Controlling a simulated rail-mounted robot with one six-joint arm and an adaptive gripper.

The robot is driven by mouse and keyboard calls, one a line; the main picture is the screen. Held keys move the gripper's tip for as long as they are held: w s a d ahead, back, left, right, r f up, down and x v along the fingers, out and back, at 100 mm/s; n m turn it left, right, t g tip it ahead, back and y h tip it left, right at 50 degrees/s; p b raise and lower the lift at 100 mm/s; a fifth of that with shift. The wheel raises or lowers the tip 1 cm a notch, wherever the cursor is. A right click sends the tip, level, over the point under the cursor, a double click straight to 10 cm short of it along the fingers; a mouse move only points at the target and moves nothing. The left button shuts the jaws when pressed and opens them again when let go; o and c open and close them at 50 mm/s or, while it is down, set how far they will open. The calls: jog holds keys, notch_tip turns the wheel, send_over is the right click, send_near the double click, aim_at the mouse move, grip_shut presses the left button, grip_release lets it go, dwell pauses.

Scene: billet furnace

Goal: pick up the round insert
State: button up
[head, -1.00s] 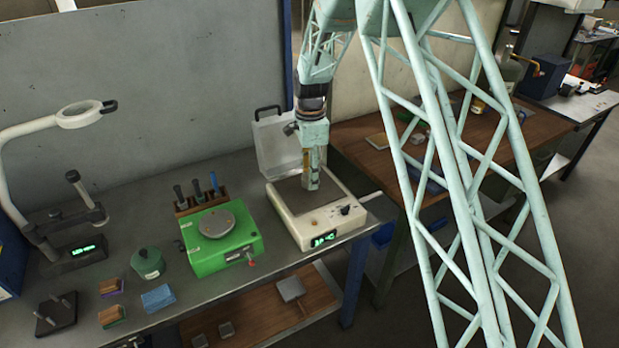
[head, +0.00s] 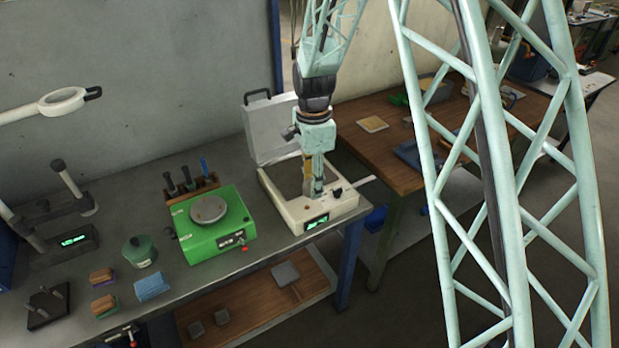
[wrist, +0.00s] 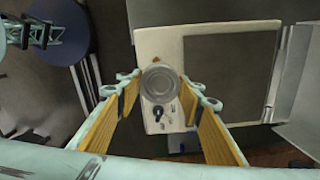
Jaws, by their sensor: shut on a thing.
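The round insert (wrist: 160,83) is a grey metal disc with a raised rim. In the wrist view it sits between the fingertips of my gripper (wrist: 160,92). The gripper is shut on it. In the head view my gripper (head: 316,191) points down over the right part of a cream-coloured device (head: 285,215) with a dark square plate. The insert is too small or hidden to make out there. In the wrist view the disc covers part of the device's cream front panel (wrist: 149,45), beside the dark plate (wrist: 228,75); its height above it is hard to tell.
The device's raised lid (head: 268,135) stands behind my gripper. A green device (head: 213,240) with a round plate is to the left, with a tool rack (head: 190,188) behind it. A wooden table (head: 365,150) is to the right. The bench's front edge is close.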

jog(key=shift+s+d+r, duration=0.1)
jog(key=shift+s+d, duration=0.1)
jog(key=shift+s, duration=0.5)
dwell(0.4)
